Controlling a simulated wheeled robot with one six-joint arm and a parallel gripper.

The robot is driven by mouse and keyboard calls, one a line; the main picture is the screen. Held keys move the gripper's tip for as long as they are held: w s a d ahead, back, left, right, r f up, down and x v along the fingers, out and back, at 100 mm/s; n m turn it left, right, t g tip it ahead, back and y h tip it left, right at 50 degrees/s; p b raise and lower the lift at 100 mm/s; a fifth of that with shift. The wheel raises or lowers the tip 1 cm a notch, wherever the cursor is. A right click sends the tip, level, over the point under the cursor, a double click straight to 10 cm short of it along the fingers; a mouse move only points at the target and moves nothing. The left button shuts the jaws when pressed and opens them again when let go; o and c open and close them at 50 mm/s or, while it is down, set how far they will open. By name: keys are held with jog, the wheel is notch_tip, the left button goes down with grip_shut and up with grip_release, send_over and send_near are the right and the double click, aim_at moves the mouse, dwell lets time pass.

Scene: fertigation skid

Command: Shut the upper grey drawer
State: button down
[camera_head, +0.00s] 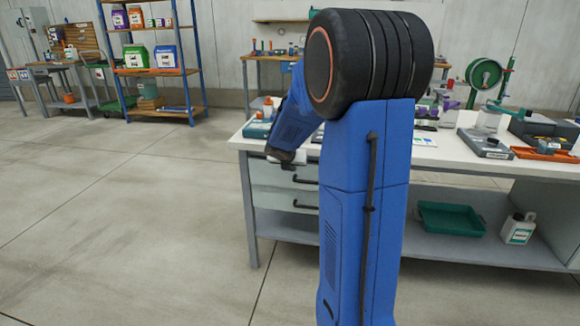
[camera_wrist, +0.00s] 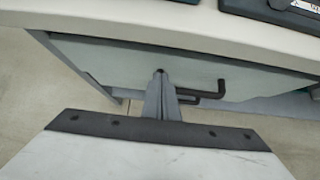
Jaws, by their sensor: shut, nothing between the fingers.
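The upper grey drawer (camera_head: 262,173) sits under the left end of the white worktop, its right part hidden behind my arm in the head view. Its front also shows in the wrist view (camera_wrist: 120,62), with a dark bar handle (camera_wrist: 215,93). The front looks close to the worktop edge; I cannot tell whether a small gap is left. My gripper (camera_wrist: 160,76) is shut and empty. Its fingertips point at the drawer front, left of most of the handle; whether they touch it is unclear. A lower grey drawer (camera_head: 270,198) with its own handle is below.
The workbench top (camera_head: 450,150) carries bottles, tools and trays. A green tray (camera_head: 450,218) and a white canister (camera_head: 517,229) stand on its lower shelf. The floor left of the bench is clear, with a blue shelving rack (camera_head: 155,72) farther back.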

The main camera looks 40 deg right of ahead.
jog(key=shift+w+d+r, duration=0.1)
jog(key=shift+w+d, duration=0.85)
jog(key=shift+d, duration=0.25)
jog(key=shift+w+d+r, duration=0.1)
jog(key=shift+w+d, duration=0.55)
jog(key=shift+d, duration=0.05)
